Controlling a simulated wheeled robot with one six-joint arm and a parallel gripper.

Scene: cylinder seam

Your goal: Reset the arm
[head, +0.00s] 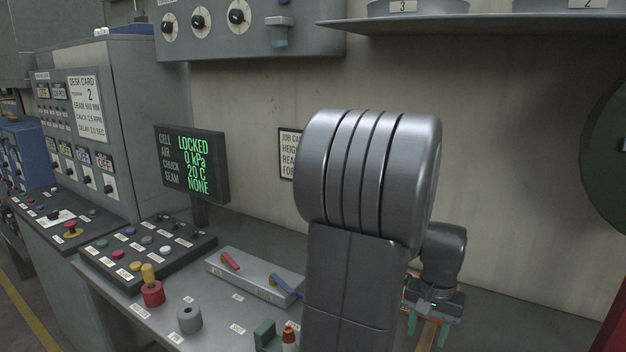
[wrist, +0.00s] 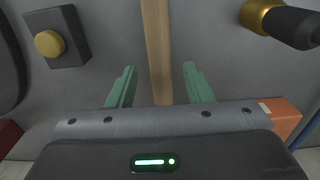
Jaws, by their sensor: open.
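My gripper (head: 428,328) hangs low at the right in the head view, partly behind my own large arm link. In the wrist view my gripper (wrist: 159,68) has its two green fingers apart with nothing held between them. A wooden strip (wrist: 157,40) runs beyond and between the fingers over a grey surface; I cannot tell its distance from them. My arm is bent, and its near link covers the middle of the head view.
A desk (head: 225,325) carries a button panel (head: 150,250), a red-and-blue lever box (head: 250,272) and a grey knob (head: 189,319). A screen (head: 190,162) reads LOCKED. A shelf (head: 480,24) is above right. The wrist view shows a yellow button (wrist: 50,43) and a brass-collared black handle (wrist: 290,24).

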